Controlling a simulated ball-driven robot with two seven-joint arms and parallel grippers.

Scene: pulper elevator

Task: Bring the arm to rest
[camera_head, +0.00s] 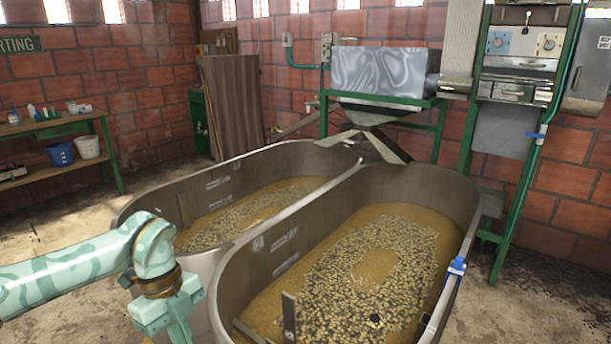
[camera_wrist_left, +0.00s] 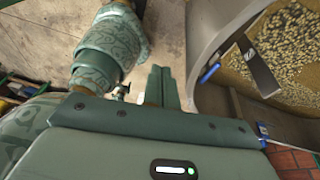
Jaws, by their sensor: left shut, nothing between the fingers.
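My left arm (camera_head: 75,270) comes in from the left in the head view. It bends down at the elbow beside the near tank's left side, and its lower part leaves the picture at the bottom. The left gripper itself is hidden from the head view. In the left wrist view, the left gripper (camera_wrist_left: 161,87) shows its two fingers side by side, shut and empty, over the concrete floor. Part of my own patterned arm is at the upper left there. My right arm and gripper are not in view.
Two metal tanks, a near one (camera_head: 470,190) and a far one (camera_head: 130,212), hold brownish liquid with beans. The near tank's curved wall (camera_wrist_left: 215,40) is right of the fingers in the wrist view. A workbench (camera_head: 50,125) stands at the left wall. Open floor (camera_head: 60,215) lies left of the tanks.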

